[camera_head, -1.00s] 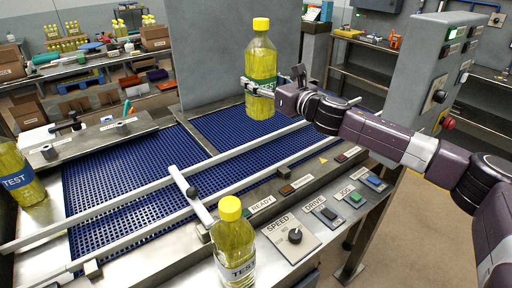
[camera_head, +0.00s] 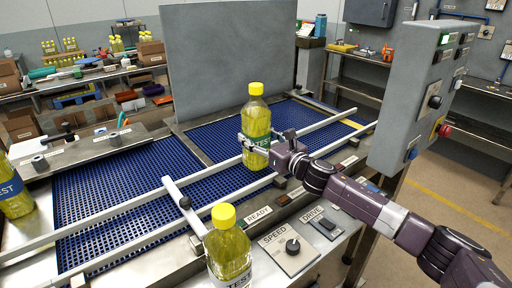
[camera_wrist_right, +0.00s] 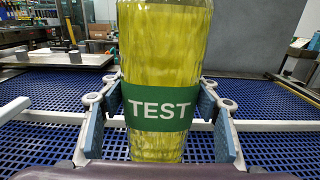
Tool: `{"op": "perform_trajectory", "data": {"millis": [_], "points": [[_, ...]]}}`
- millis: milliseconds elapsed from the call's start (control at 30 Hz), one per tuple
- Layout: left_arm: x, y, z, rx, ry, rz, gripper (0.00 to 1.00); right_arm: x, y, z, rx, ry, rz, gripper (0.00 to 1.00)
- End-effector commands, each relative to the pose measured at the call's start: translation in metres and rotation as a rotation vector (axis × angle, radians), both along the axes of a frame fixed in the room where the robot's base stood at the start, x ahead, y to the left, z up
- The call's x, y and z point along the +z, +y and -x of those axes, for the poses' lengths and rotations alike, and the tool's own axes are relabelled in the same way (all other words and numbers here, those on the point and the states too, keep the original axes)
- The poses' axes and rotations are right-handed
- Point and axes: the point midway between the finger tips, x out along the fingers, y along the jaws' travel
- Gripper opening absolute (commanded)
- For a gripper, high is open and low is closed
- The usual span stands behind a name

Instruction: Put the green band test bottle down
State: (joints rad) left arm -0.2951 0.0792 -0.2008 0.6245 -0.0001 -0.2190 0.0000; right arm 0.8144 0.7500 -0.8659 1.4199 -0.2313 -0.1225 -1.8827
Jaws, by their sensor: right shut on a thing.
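The green band test bottle (camera_head: 256,122), yellow with a yellow cap, stands upright over the blue conveyor belt (camera_head: 140,185), near the guide rails. My right gripper (camera_head: 262,146) is shut on it at the green band. In the right wrist view the bottle (camera_wrist_right: 160,40) fills the middle, with a pad of the gripper (camera_wrist_right: 165,108) on each side of its TEST label. Its base looks close to the belt, but I cannot tell whether it touches. My left gripper is not in view.
A white-labelled test bottle (camera_head: 228,250) stands at the front edge, and a blue-labelled one (camera_head: 12,190) at the far left. A white divider arm (camera_head: 187,205) crosses near the front rail. A grey panel (camera_head: 228,65) rises behind the belt; a control box (camera_head: 415,95) stands right.

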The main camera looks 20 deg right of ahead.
Motion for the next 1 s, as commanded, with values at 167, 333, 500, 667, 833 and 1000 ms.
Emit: {"op": "perform_trajectory", "data": {"millis": [167,333,500,667,833,1000], "points": [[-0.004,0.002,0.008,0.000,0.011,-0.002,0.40,-0.022,0.002,0.000,0.002,-0.002,-0.004,0.02],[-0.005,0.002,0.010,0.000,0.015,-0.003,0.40,-0.032,0.001,0.000,0.001,-0.006,-0.002,0.02],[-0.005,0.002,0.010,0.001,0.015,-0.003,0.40,-0.032,0.001,0.000,0.002,-0.005,-0.001,0.02],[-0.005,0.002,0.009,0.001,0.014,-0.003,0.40,-0.037,0.000,0.001,0.000,0.003,0.001,0.69],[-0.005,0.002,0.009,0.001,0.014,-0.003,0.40,-0.037,0.000,0.000,0.000,0.002,0.001,0.74],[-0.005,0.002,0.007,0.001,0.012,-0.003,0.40,-0.037,0.000,0.001,0.000,0.002,0.001,0.74]]}}
